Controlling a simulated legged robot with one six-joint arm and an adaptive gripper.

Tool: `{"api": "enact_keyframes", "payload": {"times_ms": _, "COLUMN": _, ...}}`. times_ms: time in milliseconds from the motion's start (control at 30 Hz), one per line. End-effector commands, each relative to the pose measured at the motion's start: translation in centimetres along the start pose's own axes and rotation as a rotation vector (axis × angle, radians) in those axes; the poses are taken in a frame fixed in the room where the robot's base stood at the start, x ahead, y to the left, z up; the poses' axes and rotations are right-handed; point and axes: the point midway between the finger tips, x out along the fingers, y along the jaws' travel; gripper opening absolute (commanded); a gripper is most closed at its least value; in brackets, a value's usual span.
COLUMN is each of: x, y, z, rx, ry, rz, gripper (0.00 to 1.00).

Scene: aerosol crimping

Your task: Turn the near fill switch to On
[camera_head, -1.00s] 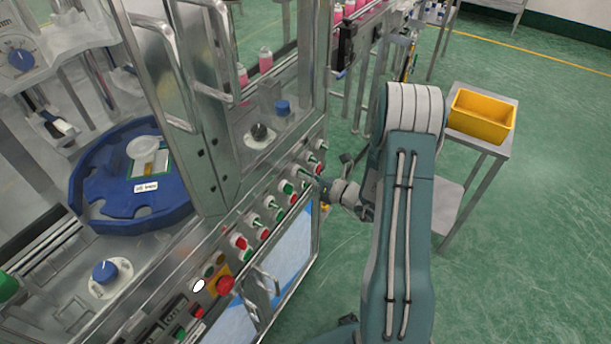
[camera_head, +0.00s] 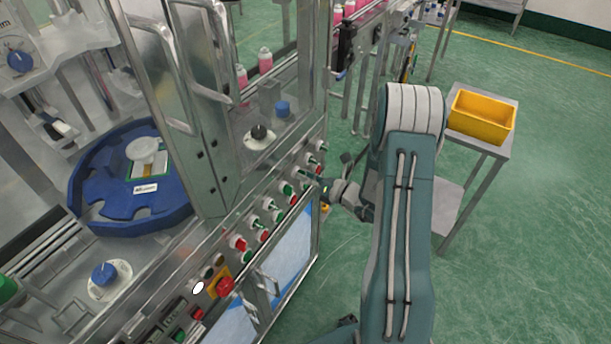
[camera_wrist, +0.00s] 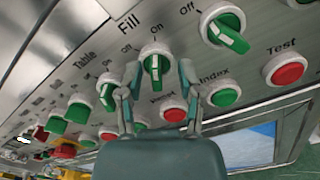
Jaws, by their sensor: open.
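In the head view my gripper (camera_head: 322,184) is at the right part of the panel's control row, too small there for finger detail.
Another green selector (camera_wrist: 225,30) sits to the upper right. A green Index button (camera_wrist: 225,92), a red button (camera_wrist: 175,113) and a red Test button (camera_wrist: 286,70) are close by. A red emergency stop (camera_head: 225,286) is farther along. A yellow bin (camera_head: 482,118) stands right of my arm.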

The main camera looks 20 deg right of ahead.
Motion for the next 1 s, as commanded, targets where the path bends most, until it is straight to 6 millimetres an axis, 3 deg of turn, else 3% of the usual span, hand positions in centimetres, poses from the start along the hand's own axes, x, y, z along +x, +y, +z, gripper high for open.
{"api": "enact_keyframes", "payload": {"times_ms": 233, "x": -1.6, "y": -0.1, "z": 0.0, "rx": 0.002, "ry": -0.001, "rz": -0.003, "gripper": 0.47}}
{"api": "enact_keyframes", "payload": {"times_ms": 700, "x": -10.5, "y": -0.3, "z": 0.0, "rx": 0.001, "ry": -0.002, "rz": -0.004, "gripper": 0.47}}
{"api": "enact_keyframes", "payload": {"times_ms": 1000, "x": -11.9, "y": -0.2, "z": -0.1, "rx": 0.001, "ry": 0.001, "rz": 0.0, "gripper": 0.47}}
